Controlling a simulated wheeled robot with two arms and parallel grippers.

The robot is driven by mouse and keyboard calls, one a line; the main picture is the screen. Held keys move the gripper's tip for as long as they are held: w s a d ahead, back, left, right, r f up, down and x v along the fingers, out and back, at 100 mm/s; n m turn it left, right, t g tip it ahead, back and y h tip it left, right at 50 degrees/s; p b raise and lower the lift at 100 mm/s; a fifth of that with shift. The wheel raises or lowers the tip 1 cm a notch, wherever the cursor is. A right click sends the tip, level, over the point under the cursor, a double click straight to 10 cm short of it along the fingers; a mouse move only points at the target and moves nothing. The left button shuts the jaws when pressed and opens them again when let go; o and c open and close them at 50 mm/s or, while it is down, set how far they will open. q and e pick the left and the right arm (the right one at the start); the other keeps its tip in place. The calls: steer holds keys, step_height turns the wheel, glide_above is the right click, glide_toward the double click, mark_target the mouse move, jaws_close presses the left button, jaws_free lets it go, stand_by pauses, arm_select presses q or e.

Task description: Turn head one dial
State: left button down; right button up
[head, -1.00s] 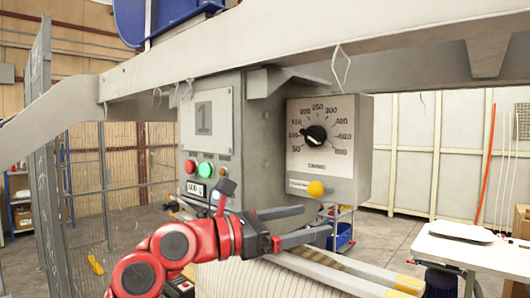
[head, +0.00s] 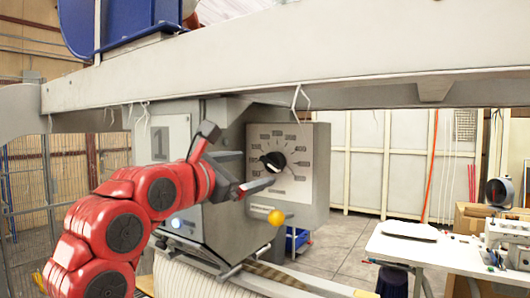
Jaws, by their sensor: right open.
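The dial is a black knob (head: 274,161) with a pale pointer on a light square scale plate (head: 292,184), on the front of a grey control box (head: 312,205). My right gripper (head: 257,169) is open, its two dark fingers pointing right toward the knob. The lower fingertip shows just below the knob's left side, the upper one to its left. I cannot tell whether either touches the knob. Nothing is held. My red right arm hides part of the cabinet with the "1" plate (head: 173,137). My left gripper is not in view.
A thick grey beam (head: 300,70) runs above the box. A yellow ball-shaped knob (head: 276,217) sticks out below the dial. A white table (head: 440,255) with a sewing machine (head: 510,238) stands at the right. Open floor lies behind it.

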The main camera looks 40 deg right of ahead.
mark_target(268, 165)
steer(key=p+x, duration=0.1)
steer(key=x, duration=0.1)
steer(key=p+x, duration=0.1)
steer(key=x, duration=0.2)
steer(key=shift+d+r, duration=0.1)
steer(key=shift+r, duration=0.1)
steer(key=shift+w+d+f, duration=0.2)
steer(key=shift+w+d, duration=0.05)
steer(key=shift+d, duration=0.4)
steer(key=c, duration=1.4)
